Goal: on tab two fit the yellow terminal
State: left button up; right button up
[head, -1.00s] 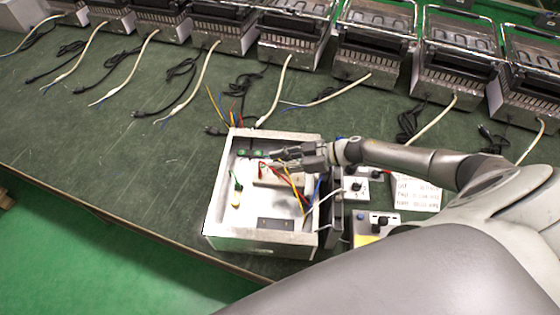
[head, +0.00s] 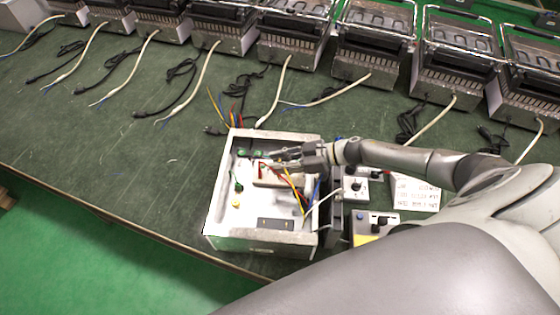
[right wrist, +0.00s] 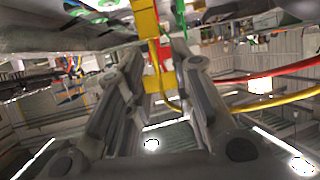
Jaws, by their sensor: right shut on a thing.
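The yellow terminal (right wrist: 147,30) shows in the right wrist view, upright between the fingers of my right gripper (right wrist: 152,70), which is shut on it. A yellow wire (right wrist: 270,102) runs off to the right there. In the head view my right gripper (head: 268,159) reaches from the right into the open metal box (head: 214,205), over its upper part. The terminal and the numbered tabs are too small to tell apart in the head view, so I cannot tell whether the terminal touches a tab. My left gripper is not in view.
Red, yellow and blue wires (head: 294,187) hang inside the box below my gripper. Small control units (head: 375,222) and a lettered card (head: 415,193) lie to the right. A row of heaters (head: 370,45) with cables lines the back.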

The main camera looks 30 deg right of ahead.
jog(key=shift+f+b, duration=0.7)
jog(key=shift+f, duration=0.15)
jog(key=o, duration=0.8)
jog(key=shift+d+r, duration=0.1)
jog(key=shift+d, duration=0.05)
jog(key=v, duration=1.1)
jog(key=shift+s+d+r, duration=0.15)
jog(key=shift+s+d, duration=0.05)
jog(key=shift+s, duration=0.1)
